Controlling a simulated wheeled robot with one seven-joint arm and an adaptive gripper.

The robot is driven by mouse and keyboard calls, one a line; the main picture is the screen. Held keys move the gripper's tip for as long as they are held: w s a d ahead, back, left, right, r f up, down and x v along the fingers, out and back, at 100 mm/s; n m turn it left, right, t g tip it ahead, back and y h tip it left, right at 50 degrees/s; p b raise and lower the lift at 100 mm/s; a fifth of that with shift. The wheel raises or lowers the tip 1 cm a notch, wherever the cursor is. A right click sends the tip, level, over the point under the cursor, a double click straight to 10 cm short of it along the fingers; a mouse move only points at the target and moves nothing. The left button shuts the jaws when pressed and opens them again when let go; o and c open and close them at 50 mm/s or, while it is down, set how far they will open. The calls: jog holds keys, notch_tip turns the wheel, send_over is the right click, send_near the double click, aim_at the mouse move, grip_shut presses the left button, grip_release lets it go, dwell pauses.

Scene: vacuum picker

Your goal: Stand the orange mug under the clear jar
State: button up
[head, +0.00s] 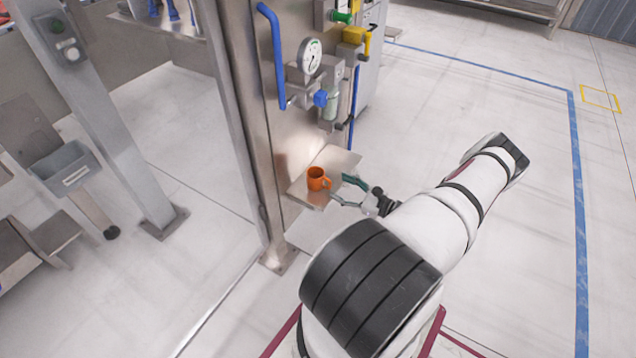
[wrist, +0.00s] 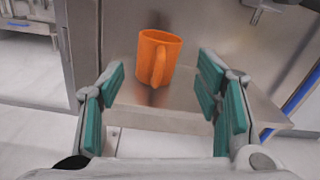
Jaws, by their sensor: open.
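The orange mug (head: 316,179) stands upright on a small metal shelf (head: 340,160) fixed to the steel panel. In the wrist view the mug (wrist: 157,56) is ahead, its handle facing me. My gripper (head: 350,190) is open beside the mug's right side in the head view. In the wrist view the green fingers (wrist: 158,100) are spread wide, with the mug beyond their tips and nothing between them. The clear jar (head: 329,107) hangs below the gauge on the panel, above the shelf. The jar is not clearly visible in the wrist view.
A round gauge (head: 311,57), a blue knob (head: 321,98) and a blue pipe (head: 274,55) sit on the panel above the shelf. A steel post (head: 240,110) borders it on the left. Open floor (head: 480,100) lies to the right.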

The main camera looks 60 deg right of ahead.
aim_at(330, 181)
jog(key=shift+w+a+r+b, duration=0.1)
jog(key=shift+w+b, duration=0.3)
jog(key=shift+w, duration=1.1)
jog(key=shift+w+a+r+b, duration=0.1)
jog(key=shift+w+b, duration=0.3)
jog(key=shift+w, duration=1.1)
jog(key=shift+c, duration=0.3)
grip_shut()
